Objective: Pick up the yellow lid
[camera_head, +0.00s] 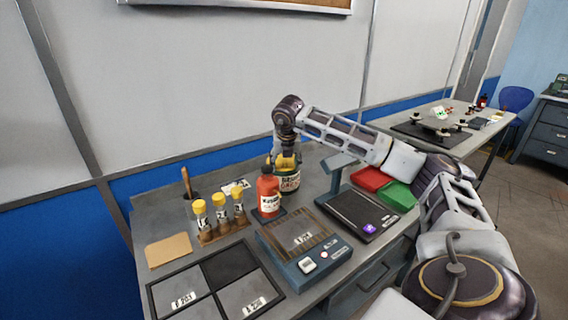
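A dark green jar (290,182) with a pale label stands on the bench behind a red bottle (267,191). The yellow lid (286,162) shows at the top of the jar, partly covered by my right gripper and the bottle's top. My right gripper (284,156) points down right at the lid. Its fingers are small and dark here, so I cannot tell whether they are open or shut on the lid. My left gripper is not in view.
Three yellow-capped vials (220,215) stand in a rack left of the bottle. A scale-like device (303,243), a dark tablet-like device (359,211), and red (371,178) and green (396,194) trays lie nearby. A sectioned dark tray (230,264) fills the front left.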

